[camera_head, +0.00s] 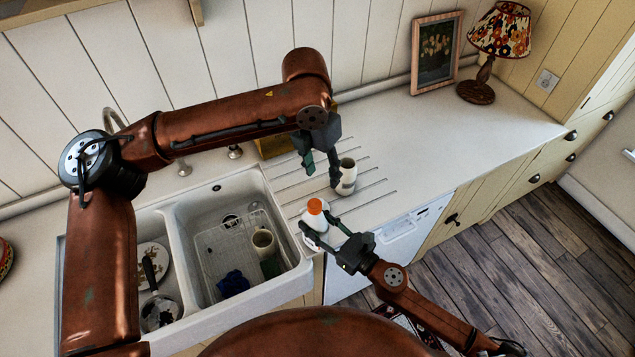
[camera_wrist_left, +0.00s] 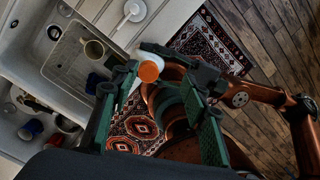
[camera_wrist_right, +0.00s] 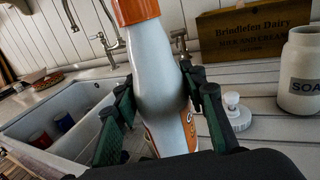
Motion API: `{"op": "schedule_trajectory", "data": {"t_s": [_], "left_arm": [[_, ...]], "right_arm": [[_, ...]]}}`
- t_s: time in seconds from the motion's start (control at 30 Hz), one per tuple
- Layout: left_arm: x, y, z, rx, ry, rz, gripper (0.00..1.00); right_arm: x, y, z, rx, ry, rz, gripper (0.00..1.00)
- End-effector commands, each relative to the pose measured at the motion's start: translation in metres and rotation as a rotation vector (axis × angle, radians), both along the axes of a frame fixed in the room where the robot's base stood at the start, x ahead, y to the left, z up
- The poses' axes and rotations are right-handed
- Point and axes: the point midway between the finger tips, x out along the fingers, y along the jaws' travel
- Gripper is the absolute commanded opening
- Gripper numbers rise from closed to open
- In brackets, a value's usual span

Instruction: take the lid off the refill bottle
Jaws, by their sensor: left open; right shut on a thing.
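My right gripper (camera_head: 325,232) is shut around the bottle's body. My left gripper (camera_head: 320,174) is open and empty, above and behind the bottle. In the left wrist view the orange lid (camera_wrist_left: 149,71) shows between the spread left fingers (camera_wrist_left: 160,92), apart from them.
An open soap jar (camera_head: 347,180) stands on the drainboard behind the bottle, with a white pump top (camera_wrist_right: 236,113) lying nearby. A wooden dairy crate (camera_wrist_right: 252,34) is at the wall. The double sink (camera_head: 206,240) holds a rack, mug and dishes.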

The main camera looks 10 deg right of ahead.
Motion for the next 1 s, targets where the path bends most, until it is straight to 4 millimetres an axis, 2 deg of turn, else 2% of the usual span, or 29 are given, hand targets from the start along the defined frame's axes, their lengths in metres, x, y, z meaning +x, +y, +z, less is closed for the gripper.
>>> {"op": "schedule_trajectory", "data": {"t_s": [0.07,0.2,0.37,0.7,1.0], "left_arm": [[-0.009,0.005,-0.012,0.063,0.005,-0.046,0.42],[-0.016,0.012,-0.025,0.121,0.013,-0.088,0.42],[-0.017,0.013,-0.042,0.13,0.016,-0.093,0.42],[-0.017,0.013,-0.09,0.126,0.015,-0.091,0.42],[-0.016,0.013,-0.104,0.125,0.014,-0.091,0.42]], "right_arm": [[0.0,0.0,0.001,0.001,-0.002,0.0,0.0],[0.0,0.0,0.001,0.001,-0.002,0.0,0.0],[0.0,0.0,0.001,0.001,-0.002,0.0,0.0],[0.0,0.0,0.001,0.001,-0.002,0.0,0.0],[0.0,0.0,0.001,0.001,-0.002,0.0,0.0]]}}
